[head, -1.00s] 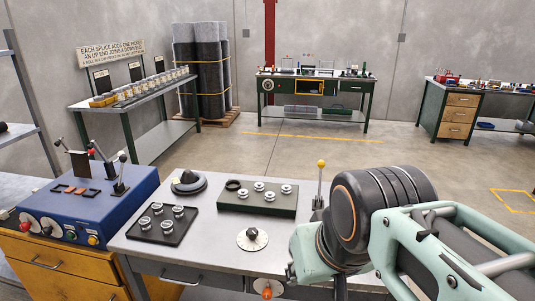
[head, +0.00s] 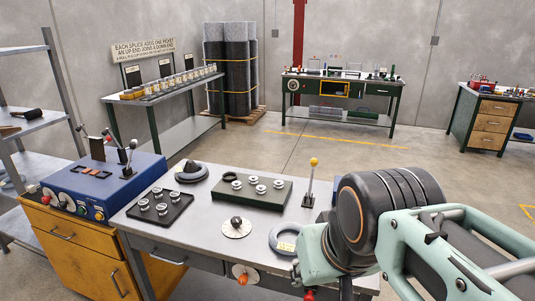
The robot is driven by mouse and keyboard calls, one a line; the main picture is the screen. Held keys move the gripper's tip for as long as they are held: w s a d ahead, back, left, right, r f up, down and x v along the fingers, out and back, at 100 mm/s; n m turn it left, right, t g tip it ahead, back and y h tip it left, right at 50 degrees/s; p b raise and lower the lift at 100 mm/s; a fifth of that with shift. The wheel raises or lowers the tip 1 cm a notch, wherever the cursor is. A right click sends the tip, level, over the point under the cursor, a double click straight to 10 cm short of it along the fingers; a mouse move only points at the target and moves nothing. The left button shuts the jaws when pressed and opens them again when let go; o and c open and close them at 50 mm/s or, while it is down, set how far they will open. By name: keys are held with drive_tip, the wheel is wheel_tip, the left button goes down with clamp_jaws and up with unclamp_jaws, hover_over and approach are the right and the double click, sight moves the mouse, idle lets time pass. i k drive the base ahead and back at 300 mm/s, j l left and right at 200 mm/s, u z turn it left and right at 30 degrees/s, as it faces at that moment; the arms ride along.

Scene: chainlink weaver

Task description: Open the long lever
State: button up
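An upright lever with a yellow ball (head: 311,180) stands at the back right of the grey workbench (head: 205,222). It is the tallest lever on this bench. I cannot tell for certain which is the long lever. My arm fills the lower right, just right of the yellow-ball lever and apart from it in the picture. My gripper is not visible.
The bench holds a dark tray of round parts (head: 160,208), a green block with discs (head: 252,188), a grey ring with a tag (head: 284,238) and a white disc with a knob (head: 237,227). Wooden drawers (head: 80,250) stand at left. Open floor lies behind the bench.

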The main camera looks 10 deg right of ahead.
sight(313, 162)
drive_tip(key=l+u, duration=0.1)
drive_tip(key=l, duration=0.3)
drive_tip(key=k+l+u, duration=0.15)
drive_tip(key=l, duration=0.2)
drive_tip(key=k+l+u, duration=0.1)
drive_tip(key=l, duration=0.25)
drive_tip(key=k+l+u, duration=0.1)
drive_tip(key=l, duration=0.25)
drive_tip(key=l+u, duration=0.15)
drive_tip(key=l, duration=0.25)
drive_tip(key=k+l+u, duration=0.1)
drive_tip(key=l, duration=0.25)
drive_tip(key=i+l+u, duration=0.1)
drive_tip(key=l+u, duration=0.2)
drive_tip(key=l, duration=0.5)
drive_tip(key=i+l, duration=0.15)
drive_tip(key=l, duration=0.2)
drive_tip(key=i+l+u, duration=0.1)
drive_tip(key=l, duration=0.25)
drive_tip(key=i+l+u, duration=0.25)
drive_tip(key=i+l, duration=0.15)
drive_tip(key=l, duration=0.2)
drive_tip(key=i+l+u, duration=0.15)
drive_tip(key=l, duration=0.2)
drive_tip(key=i+l+u, duration=0.15)
drive_tip(key=i+l, duration=0.1)
drive_tip(key=l, duration=0.05)
